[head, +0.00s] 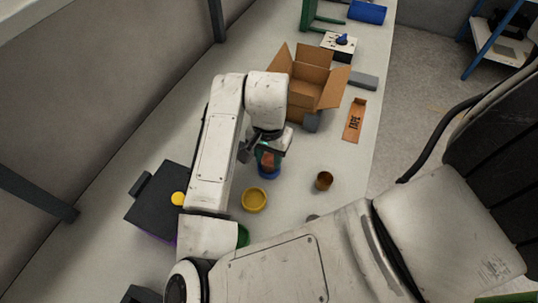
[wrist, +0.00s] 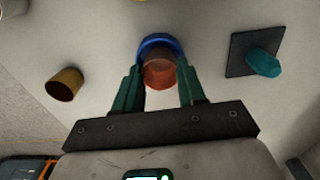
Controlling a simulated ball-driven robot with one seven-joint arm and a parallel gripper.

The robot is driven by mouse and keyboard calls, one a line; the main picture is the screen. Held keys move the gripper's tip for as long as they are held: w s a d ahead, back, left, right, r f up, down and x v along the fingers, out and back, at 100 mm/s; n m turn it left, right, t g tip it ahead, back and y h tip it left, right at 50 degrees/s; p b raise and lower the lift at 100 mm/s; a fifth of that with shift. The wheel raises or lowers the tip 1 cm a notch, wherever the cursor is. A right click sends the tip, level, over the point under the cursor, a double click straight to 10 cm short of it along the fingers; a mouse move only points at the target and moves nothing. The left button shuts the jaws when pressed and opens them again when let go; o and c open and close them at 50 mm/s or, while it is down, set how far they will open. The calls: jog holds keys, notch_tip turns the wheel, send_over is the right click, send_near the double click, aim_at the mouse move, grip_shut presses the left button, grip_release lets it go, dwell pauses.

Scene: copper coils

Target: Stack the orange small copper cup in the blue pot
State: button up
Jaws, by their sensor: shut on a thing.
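The orange copper cup (head: 267,159) is between the green fingers of my gripper (head: 267,151), which is shut on it. The cup also shows in the wrist view (wrist: 160,74), with my gripper's fingertips (wrist: 159,68) on either side. The blue pot (head: 269,174) stands on the table directly below the cup in the head view. In the wrist view the pot's rim (wrist: 160,40) curves around the cup's far side. The cup overlaps the pot in both views, and I cannot tell how far it is inside. The pot's near side is hidden.
A yellow bowl (head: 254,199) and a brown cup (head: 323,181) stand nearby. A green item (head: 243,236) is partly hidden by my arm. An open cardboard box (head: 309,92) is behind my gripper. A teal piece on a dark plate (wrist: 239,62) shows in the wrist view.

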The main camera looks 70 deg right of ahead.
jog(key=shift+f+b, duration=0.3)
jog(key=shift+f, duration=0.2)
jog(key=o, duration=1)
jog(key=shift+o, duration=0.2)
jog(key=shift+r, duration=0.15)
notch_tip(320, 180, up, 12)
jog(key=p, duration=0.1)
jog(key=shift+r+p, duration=0.25)
jog(key=shift+p, duration=0.05)
jog(key=shift+f, duration=0.1)
